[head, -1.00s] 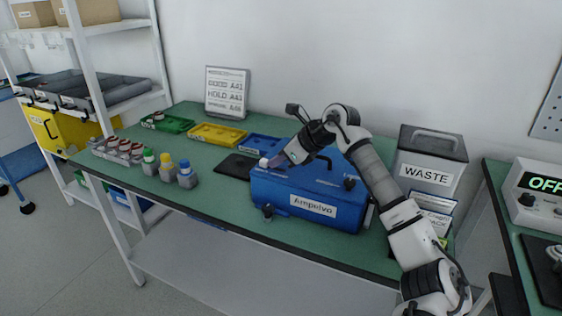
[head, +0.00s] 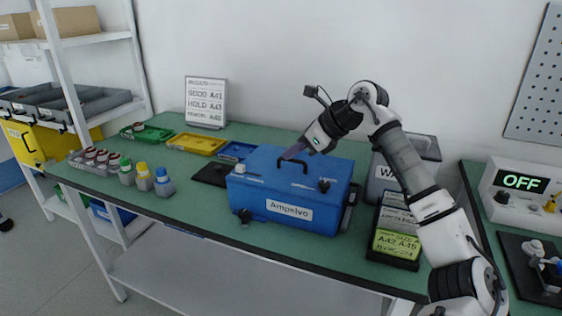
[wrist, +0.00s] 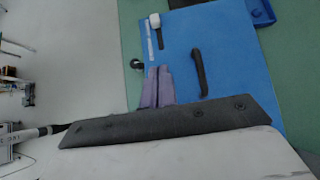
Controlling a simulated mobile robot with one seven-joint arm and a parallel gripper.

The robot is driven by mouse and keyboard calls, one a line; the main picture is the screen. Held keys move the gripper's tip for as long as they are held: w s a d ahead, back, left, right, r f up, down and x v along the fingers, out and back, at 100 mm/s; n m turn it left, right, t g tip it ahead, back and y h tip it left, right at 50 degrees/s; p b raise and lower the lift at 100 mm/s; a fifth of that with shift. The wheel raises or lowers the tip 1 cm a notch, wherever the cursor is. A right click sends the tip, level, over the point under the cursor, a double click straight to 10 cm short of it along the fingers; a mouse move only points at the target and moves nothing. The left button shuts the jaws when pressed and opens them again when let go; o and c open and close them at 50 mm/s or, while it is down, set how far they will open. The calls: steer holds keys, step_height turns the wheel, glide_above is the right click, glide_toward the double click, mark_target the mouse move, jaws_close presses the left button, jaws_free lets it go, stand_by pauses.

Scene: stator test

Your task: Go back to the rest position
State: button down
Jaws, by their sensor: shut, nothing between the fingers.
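My gripper (head: 291,154) is shut and empty. In the head view it points down and left above the blue Ampelvo case (head: 285,209), near its black top handle (head: 293,162), apart from the case as far as I can tell. In the wrist view its two purple fingers (wrist: 158,87) lie close together over the blue case top (wrist: 222,50), with the black handle (wrist: 199,73) to their right. My arm rises from the lower right and bends over at the top.
Bottles with green, yellow and blue caps (head: 144,177) stand at the left front of the green bench. Green (head: 146,135), yellow (head: 197,144) and blue trays (head: 236,152) lie behind. A waste bin (head: 383,181) and card holder (head: 396,243) stand behind or beside my arm.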

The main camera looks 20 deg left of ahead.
steer(key=shift+d+r, duration=0.2)
steer(key=shift+r, duration=0.1)
